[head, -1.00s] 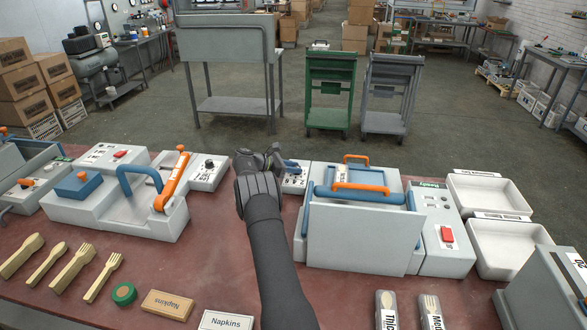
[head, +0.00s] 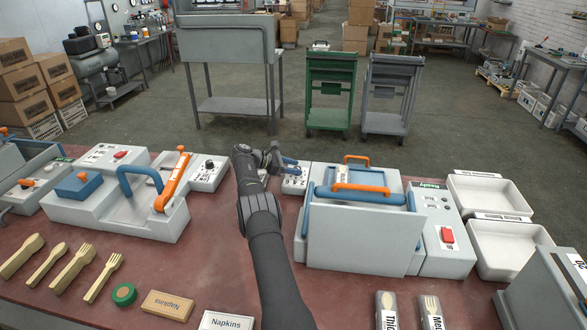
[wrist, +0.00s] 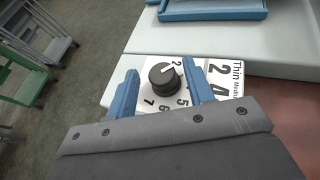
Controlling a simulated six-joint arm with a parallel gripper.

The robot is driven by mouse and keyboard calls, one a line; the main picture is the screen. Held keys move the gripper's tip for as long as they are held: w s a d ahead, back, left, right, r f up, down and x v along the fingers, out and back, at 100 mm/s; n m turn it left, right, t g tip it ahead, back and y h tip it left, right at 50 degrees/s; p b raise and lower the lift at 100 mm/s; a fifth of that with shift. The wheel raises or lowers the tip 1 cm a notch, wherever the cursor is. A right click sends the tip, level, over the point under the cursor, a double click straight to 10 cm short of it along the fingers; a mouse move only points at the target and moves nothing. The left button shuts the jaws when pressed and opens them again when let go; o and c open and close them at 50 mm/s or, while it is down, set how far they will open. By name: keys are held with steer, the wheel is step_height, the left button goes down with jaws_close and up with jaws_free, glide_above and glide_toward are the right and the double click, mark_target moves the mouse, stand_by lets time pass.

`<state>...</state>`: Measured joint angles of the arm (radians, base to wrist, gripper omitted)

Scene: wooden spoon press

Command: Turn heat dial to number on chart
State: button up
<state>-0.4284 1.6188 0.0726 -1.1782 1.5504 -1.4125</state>
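The heat dial (wrist: 164,74) is a round black knob with a white pointer line, on a white panel with printed numbers. The line points toward the upper right in the wrist view, near the 2. The numbers 5, 6 and 7 also show; others are hidden. The chart (wrist: 222,80) beside it reads "Thin", part of "Medium", and 2 and 4 below; the rest is cut off. My gripper (wrist: 161,68) is open, its blue fingers on either side of the dial with gaps visible. In the head view, my gripper (head: 283,161) is over the panel (head: 295,184).
The large press (head: 365,228) with blue and orange handles stands right of the panel. Another press (head: 115,208) and a second dial panel (head: 208,173) stand to the left.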

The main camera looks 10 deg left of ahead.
steer(key=shift+s+f, duration=0.1)
steer(key=v, duration=0.7)
steer(key=shift+a, duration=0.15)
steer(key=shift+r, duration=0.2)
step_height(320, 180, up, 7)
steer(key=d+n+t+y, duration=0.2)
steer(key=d+n+t, duration=0.1)
steer(key=n+t, duration=0.3)
steer(key=s+d+f+n+t+y, duration=0.1)
steer(key=s+f+n+t+y, duration=0.15)
steer(key=s+n+y, duration=0.8)
steer(key=w+d+f+m+h, duration=0.1)
steer(key=w+f, duration=0.1)
steer(key=w, duration=0.2)
steer(key=w+d+f+m, duration=0.1)
steer(key=w+f+m, duration=0.1)
steer(key=w+f, duration=0.1)
steer(key=w+d+f+m+h, duration=0.1)
steer(key=w+f+m, duration=0.1)
steer(key=w, duration=0.3)
steer(key=shift+w+d+f+g+h, duration=0.2)
steer(key=shift+d+f+g+h, duration=0.05)
steer(key=shift+d+h, duration=0.1)
